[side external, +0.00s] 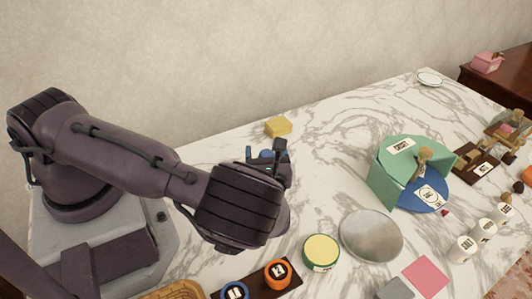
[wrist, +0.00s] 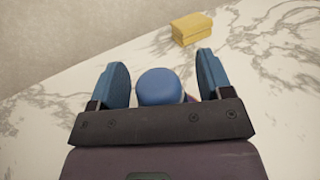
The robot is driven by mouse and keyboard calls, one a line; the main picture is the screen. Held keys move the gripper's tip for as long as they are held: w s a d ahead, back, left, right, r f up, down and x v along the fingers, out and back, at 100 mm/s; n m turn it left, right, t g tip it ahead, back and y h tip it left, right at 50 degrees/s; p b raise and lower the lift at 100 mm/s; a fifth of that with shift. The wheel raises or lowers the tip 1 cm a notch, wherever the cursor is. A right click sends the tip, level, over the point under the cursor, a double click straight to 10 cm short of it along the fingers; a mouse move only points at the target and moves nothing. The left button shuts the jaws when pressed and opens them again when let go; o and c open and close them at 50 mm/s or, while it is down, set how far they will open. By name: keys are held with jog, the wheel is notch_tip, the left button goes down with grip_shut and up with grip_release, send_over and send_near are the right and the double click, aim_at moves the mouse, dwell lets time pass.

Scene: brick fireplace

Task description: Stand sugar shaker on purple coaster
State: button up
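My gripper (wrist: 162,78) points away over the back left of the marble table, and its two blue fingers are spread apart. A blue round-topped object (wrist: 160,87), possibly the sugar shaker's cap, shows between the fingers with a gap on each side. Its lower part is hidden by my gripper's body. A small purple-pink sliver (wrist: 189,98) shows beside it, and I cannot tell whether it is the purple coaster. In the side view my gripper (side external: 266,155) is beyond my wrist, which hides most of what is there. No label reading sugar is legible.
A yellow block (side external: 278,127) lies just beyond my gripper. A round mirror-like plate (side external: 371,236), a yellow-topped tin (side external: 321,252), a pink square (side external: 425,275) and a green stand (side external: 398,170) are to the right. Several white labelled jars stand farther right. The back middle is clear.

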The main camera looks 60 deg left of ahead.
jog(key=shift+r, duration=0.15)
jog(key=v, duration=1.2)
jog(key=shift+a+r+n+g, duration=0.1)
jog(key=shift+r+n+g, duration=0.3)
jog(key=shift+n+g, duration=0.15)
jog(key=s+a+r+n+h, duration=0.2)
jog(key=s+r+n+h, duration=0.2)
jog(key=r+n, duration=0.3)
jog(key=s+a+r+n+h, duration=0.2)
jog(key=r+n+h, duration=0.5)
jog(key=r, duration=0.5)
jog(key=s+a+r+n+h, duration=0.3)
jog(key=s+r+n+h, duration=0.2)
jog(key=r, duration=0.5)
jog(key=n, duration=0.2)
jog(key=shift+s+r+n+g, duration=0.3)
jog(key=shift+s+n+g, duration=0.05)
jog(key=shift+s, duration=0.05)
